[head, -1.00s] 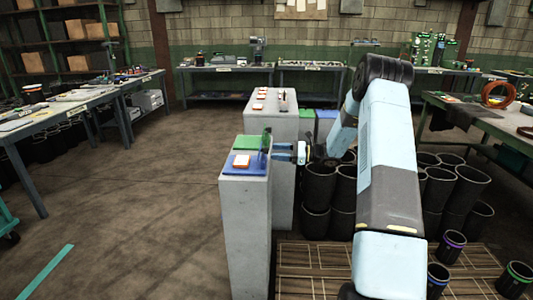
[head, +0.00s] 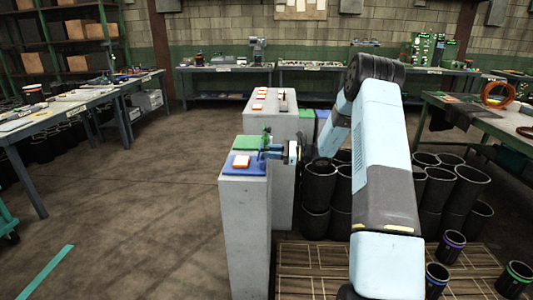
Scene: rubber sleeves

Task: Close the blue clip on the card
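A blue pad (head: 233,169) lies on top of the near grey pedestal, with a small white card with an orange edge (head: 242,161) on it. My gripper (head: 268,154) reaches in from the right at the pad's right edge, beside the card. It covers the spot where an upright blue piece stood, so I cannot make out the blue clip clearly, nor whether it touches my fingers. The fingers are too small to tell open from shut. A green pad (head: 250,142) lies behind, with an upright green piece (head: 266,136) at its right end.
The near grey pedestal (head: 243,215) is narrow. A second grey pedestal (head: 262,122) with several white-and-orange cards stands behind. Black cylindrical sleeves (head: 320,185) stand right of it, on and behind a wooden pallet (head: 310,258).

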